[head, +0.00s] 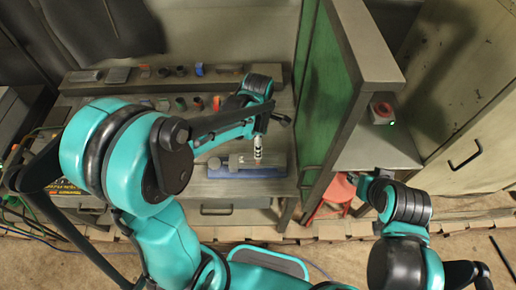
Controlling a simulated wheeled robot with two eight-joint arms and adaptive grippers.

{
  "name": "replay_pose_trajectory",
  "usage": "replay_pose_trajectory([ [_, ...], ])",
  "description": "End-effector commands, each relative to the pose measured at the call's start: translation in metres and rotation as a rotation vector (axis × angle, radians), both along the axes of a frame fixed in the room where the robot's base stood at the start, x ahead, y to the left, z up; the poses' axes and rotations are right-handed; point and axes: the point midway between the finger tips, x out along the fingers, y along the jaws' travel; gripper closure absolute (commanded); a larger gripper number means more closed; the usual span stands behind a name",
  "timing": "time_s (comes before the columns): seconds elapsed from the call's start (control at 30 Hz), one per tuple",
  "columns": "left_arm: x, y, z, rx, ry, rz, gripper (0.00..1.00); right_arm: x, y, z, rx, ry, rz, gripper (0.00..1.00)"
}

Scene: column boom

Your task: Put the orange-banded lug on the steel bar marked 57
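My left arm reaches over the workbench from the left. Its gripper (257,148) points down above a grey steel bar (240,162) lying on a blue base (230,173). A small orange-red patch (257,162) shows just under the gripper, at the bar; whether it is the lug's band, and whether the fingers hold it, is too small to tell. No number is readable on the bar. Small coloured pieces stand on the bench behind it, among them an orange-red one (216,103). My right arm is at the right; its gripper (362,183) is small and partly hidden, its finger state unclear.
A green panel (323,85) with a grey frame stands right of the bench. A grey shelf (375,150) beyond it carries a red device (381,112) with a green light. A red stool (335,193) stands below. Several small items line the back ledge (225,77).

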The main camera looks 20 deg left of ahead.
Motion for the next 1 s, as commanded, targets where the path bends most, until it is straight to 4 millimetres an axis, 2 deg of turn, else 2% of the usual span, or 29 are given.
replay_pose_trajectory([
  [0.03, 0.0, 0.0, 0.013, 0.0, 0.0, 0.0, 0.37, 0.0, 0.0, 0.004, 0.0, 0.0, 0.0, 0.6],
  [0.1, 0.0, 0.0, 0.024, 0.0, 0.0, 0.0, 0.37, 0.0, 0.0, 0.007, 0.0, 0.0, 0.0, 0.6],
  [0.3, -0.001, 0.0, 0.044, 0.0, -0.003, -0.009, 0.37, 0.0, 0.0, 0.009, 0.0, 0.0, 0.0, 0.6],
  [0.43, -0.009, 0.005, 0.057, -0.002, -0.048, -0.139, 0.37, 0.0, 0.0, 0.009, 0.0, 0.0, 0.0, 0.6],
  [0.57, -0.03, 0.016, 0.078, 0.025, -0.157, -0.46, 0.37, 0.0, 0.0, 0.009, 0.0, 0.0, 0.0, 0.6],
  [0.7, -0.057, 0.028, 0.098, 0.128, -0.297, -0.905, 0.37, 0.0, 0.0, 0.009, 0.0, 0.0, 0.0, 0.6],
  [0.9, -0.088, 0.041, 0.109, 0.369, -0.414, -1.453, 0.37, 0.0, 0.0, 0.009, 0.0, 0.0, 0.0, 0.6],
  [1.0, -0.097, 0.044, 0.11, 0.475, -0.431, -1.631, 0.37, 0.0, 0.0, 0.009, 0.0, 0.0, 0.0, 0.6],
])
